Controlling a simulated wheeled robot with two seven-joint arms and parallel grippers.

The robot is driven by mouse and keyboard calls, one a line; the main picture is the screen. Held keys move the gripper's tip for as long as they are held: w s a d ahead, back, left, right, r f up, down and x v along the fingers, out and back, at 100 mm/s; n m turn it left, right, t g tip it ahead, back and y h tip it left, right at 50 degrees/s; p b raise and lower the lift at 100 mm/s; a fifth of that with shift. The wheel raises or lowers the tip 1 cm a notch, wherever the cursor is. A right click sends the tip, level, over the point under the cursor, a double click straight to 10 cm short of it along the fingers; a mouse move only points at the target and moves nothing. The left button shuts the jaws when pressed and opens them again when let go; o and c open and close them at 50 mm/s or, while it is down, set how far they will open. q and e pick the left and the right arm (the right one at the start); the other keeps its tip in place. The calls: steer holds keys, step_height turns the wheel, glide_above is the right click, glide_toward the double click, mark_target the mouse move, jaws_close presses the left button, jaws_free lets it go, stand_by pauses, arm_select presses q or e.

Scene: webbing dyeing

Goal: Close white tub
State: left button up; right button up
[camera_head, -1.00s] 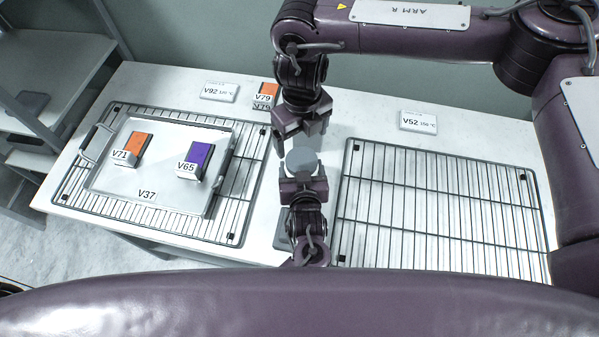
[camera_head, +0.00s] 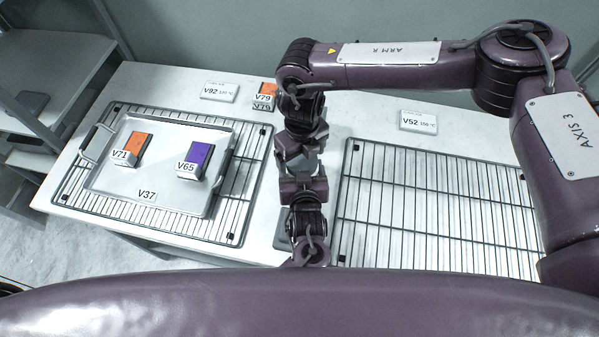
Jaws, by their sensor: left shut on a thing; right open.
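My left gripper (camera_head: 303,176) comes up from the bottom middle and is shut on a pale round-topped thing, probably the white tub. That thing is now almost wholly hidden between the two grippers. My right gripper (camera_head: 298,150) hangs from above, open, its fingers directly over or around the held thing. I cannot tell whether they touch it. The tub's lid cannot be made out, so whether the tub is open or closed does not show.
A metal tray (camera_head: 147,193) with an orange block (camera_head: 139,146) and a purple block (camera_head: 200,155) sits on the left rack (camera_head: 240,190). The right rack (camera_head: 430,215) is empty. Another orange block (camera_head: 267,90) and label plates V92 (camera_head: 220,92) and V52 (camera_head: 418,122) stand behind.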

steer(key=c, duration=1)
steer(key=shift+m, duration=1)
steer(key=o, duration=1.1)
steer(key=shift+c, duration=0.2)
steer(key=shift+r, duration=2.3)
steer(key=shift+c, duration=0.3)
